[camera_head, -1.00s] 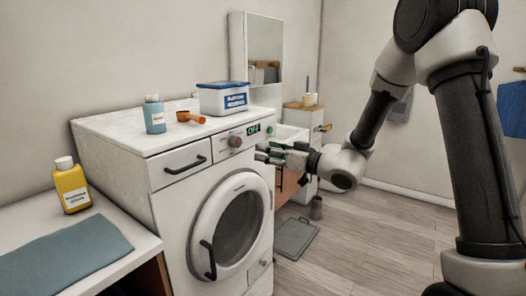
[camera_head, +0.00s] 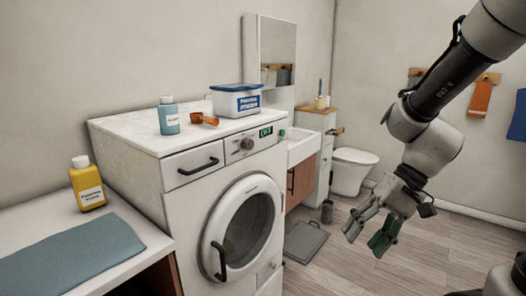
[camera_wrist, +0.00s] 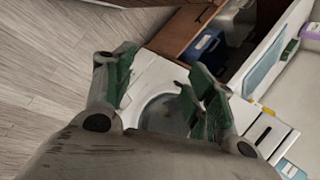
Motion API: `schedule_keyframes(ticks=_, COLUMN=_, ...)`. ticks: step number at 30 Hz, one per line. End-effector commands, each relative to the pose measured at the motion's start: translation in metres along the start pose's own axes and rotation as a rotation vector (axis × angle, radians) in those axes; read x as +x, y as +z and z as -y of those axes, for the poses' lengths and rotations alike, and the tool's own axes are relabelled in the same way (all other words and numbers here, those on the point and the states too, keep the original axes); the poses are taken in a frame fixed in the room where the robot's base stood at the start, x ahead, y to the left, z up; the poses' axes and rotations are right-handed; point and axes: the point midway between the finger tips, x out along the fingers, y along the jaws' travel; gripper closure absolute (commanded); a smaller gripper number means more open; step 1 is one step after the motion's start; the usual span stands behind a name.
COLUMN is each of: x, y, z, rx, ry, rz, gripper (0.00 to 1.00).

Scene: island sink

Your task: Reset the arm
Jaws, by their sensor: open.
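My gripper (camera_head: 369,232) hangs at the right of the head view, fingers pointing down and left over the wood floor. It is open and empty, well apart from the washing machine. The wrist view also shows my gripper (camera_wrist: 160,85) with its green-padded fingers spread. The washing machine (camera_head: 182,215) stands at the centre left with its round door (camera_head: 243,226) shut. It also shows between and behind the fingers in the wrist view (camera_wrist: 150,80).
On the washer stand a blue bottle (camera_head: 168,118), an orange scoop (camera_head: 204,119) and a white box with blue lid (camera_head: 236,102). A scale-like mat (camera_head: 305,241) lies on the floor.

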Motion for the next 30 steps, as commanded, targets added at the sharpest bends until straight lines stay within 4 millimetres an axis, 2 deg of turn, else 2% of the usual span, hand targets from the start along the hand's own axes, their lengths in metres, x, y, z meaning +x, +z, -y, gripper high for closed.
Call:
schedule_keyframes(ticks=3, x=-0.051, y=0.021, z=-0.044, rx=0.018, ry=0.236, rz=-0.107, gripper=0.44)
schedule_keyframes(ticks=6, x=-0.093, y=0.035, z=-0.069, rx=-0.013, ry=0.396, rz=-0.223, gripper=0.44)
schedule_keyframes(ticks=9, x=-0.128, y=0.047, z=-0.081, rx=-0.091, ry=0.505, rz=-0.326, gripper=0.44)
schedule_keyframes(ticks=12, x=-0.147, y=0.059, z=-0.080, rx=-0.132, ry=0.541, rz=-0.411, gripper=0.44)
schedule_keyframes(ticks=18, x=-0.162, y=0.069, z=-0.070, rx=-0.155, ry=0.532, rz=-0.508, gripper=0.44)
schedule_keyframes(ticks=30, x=-0.163, y=0.070, z=-0.070, rx=-0.156, ry=0.531, rz=-0.513, gripper=0.44)
